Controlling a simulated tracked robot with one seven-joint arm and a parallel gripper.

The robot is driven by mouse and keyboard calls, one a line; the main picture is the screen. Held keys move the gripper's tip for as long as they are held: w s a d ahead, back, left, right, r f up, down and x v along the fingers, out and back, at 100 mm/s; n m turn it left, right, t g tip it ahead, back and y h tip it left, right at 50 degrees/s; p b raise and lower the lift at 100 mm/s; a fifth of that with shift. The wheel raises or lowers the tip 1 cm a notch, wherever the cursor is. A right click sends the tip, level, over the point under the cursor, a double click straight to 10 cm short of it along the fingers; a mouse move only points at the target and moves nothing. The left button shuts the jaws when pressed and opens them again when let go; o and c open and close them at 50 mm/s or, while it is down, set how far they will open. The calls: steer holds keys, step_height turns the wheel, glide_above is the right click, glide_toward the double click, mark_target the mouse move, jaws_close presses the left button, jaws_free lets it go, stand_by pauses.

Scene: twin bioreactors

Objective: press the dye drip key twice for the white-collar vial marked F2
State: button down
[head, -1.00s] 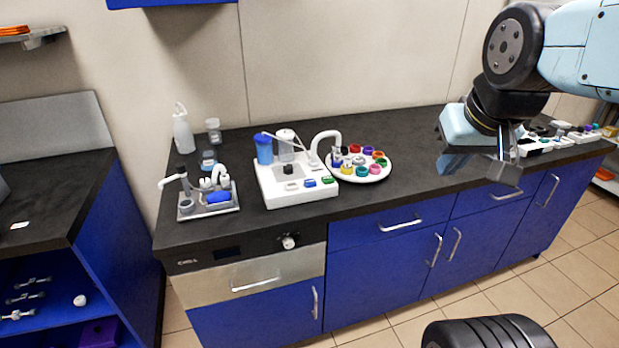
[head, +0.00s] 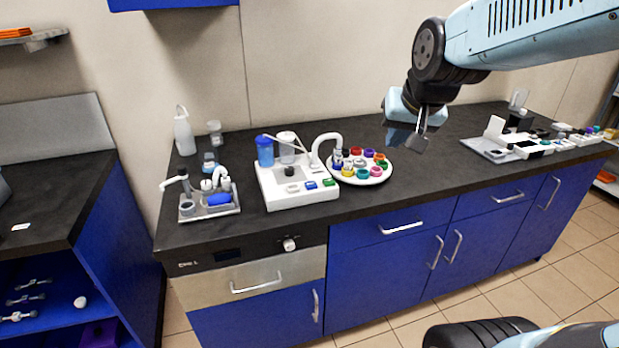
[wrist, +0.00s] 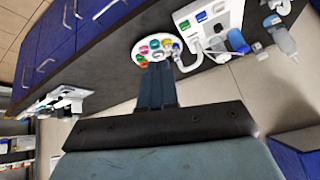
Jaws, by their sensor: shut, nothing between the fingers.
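A white dosing machine (head: 278,199) stands on the dark counter, with a blue key (head: 311,185) and a green key (head: 329,183) on its front. It also shows at the top of the wrist view (wrist: 225,12). I cannot tell which key is the dye drip key. A round white tray (head: 363,184) at its right holds several vials with coloured collars, under and beside the curved white spout (head: 325,137). The white-collar vial and its F2 mark are too small to make out. My gripper (head: 421,129) is shut and empty, in the air to the right of the tray.
A small grey tray with fittings (head: 208,212) and a white bottle (head: 184,133) are at the left. White equipment (head: 535,148) lies far right. The counter between tray and equipment is clear.

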steer(key=w+a+f+m+y, duration=0.1)
steer(key=w+a+f, duration=0.25)
steer(key=w, duration=0.25)
steer(key=w+a+f, duration=0.2)
steer(key=w+a, duration=0.2)
steer(key=w, duration=0.2)
steer(key=m+t+y, duration=0.1)
steer(key=m+t, duration=0.1)
steer(key=m, duration=0.1)
glide_above(313, 185)
step_height(313, 185, down, 7)
steer(key=shift+f, duration=0.1)
steer(key=shift+s+f, duration=0.1)
steer(key=shift+f, duration=4.25)
steer(key=shift+f, duration=0.15)
steer(key=shift+f, duration=0.2)
